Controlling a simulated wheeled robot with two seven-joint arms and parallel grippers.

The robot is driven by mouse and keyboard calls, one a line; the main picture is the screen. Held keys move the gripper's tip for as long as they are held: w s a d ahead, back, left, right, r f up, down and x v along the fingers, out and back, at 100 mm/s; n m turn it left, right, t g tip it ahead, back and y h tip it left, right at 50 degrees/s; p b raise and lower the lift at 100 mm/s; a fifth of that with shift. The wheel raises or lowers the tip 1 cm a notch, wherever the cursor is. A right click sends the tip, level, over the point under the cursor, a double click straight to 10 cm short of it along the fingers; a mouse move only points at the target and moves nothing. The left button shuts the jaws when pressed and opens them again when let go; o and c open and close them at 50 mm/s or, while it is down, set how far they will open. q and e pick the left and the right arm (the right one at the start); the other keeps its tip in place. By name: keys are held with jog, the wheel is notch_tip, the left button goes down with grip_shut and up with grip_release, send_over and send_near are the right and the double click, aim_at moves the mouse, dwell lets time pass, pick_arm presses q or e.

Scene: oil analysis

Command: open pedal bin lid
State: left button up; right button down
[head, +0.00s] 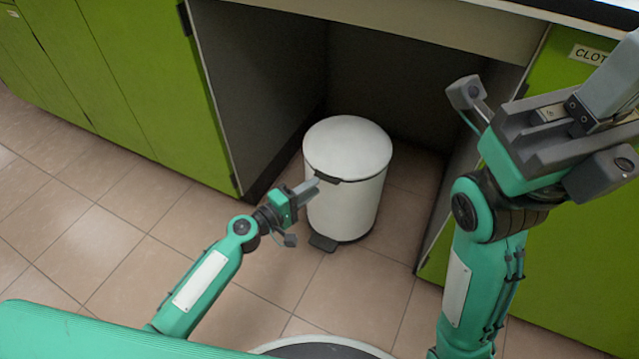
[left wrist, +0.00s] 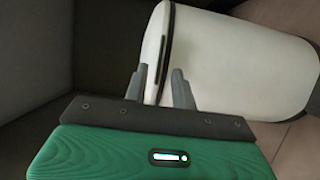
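The white pedal bin (head: 345,205) stands upright on the floor in the recess under the counter. Its round lid (head: 347,145) looks closed, with a dark tab (head: 328,180) at its front rim. The dark pedal (head: 323,243) is at the bin's foot. My left gripper (head: 311,187) is at the front left of the bin, beside the tab. In the left wrist view its two fingers (left wrist: 160,75) are apart, near the dark rim seam of the bin (left wrist: 240,60); contact is unclear. My right gripper (head: 605,85) is raised at the right, away from the bin; its fingertips are not clear.
Green cabinets (head: 130,80) flank the recess at left and right. A grey side panel (head: 262,90) closes the recess on the left, and the counter edge (head: 400,25) overhangs it. The tiled floor (head: 100,235) at left is clear.

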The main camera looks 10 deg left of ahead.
pick_arm(q)
jog(key=shift+x, duration=1.7)
grip_shut()
